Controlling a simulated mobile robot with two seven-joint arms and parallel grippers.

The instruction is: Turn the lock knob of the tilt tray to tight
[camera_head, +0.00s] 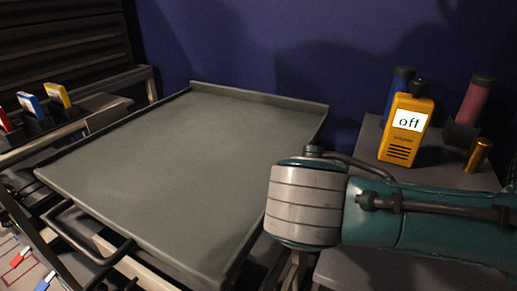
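The tilt tray (190,165) is a wide grey-green plate with low raised edges, filling the left and middle of the head view. It slopes, and a dark bar handle (85,245) shows below its front left edge. I cannot make out the lock knob; it may be hidden by my arm or under the tray. My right arm comes in from the right, teal with a grey banded joint, over the tray's right front edge. My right gripper cannot be made out beyond that joint. My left gripper is not in view.
On the grey surface at right stand a yellow device (405,130) reading "off", a blue cylinder (399,85), a red cylinder (474,100) and a brass cylinder (477,155). Coloured tags (57,96) stand in a rack at left. A dark blue wall closes the back.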

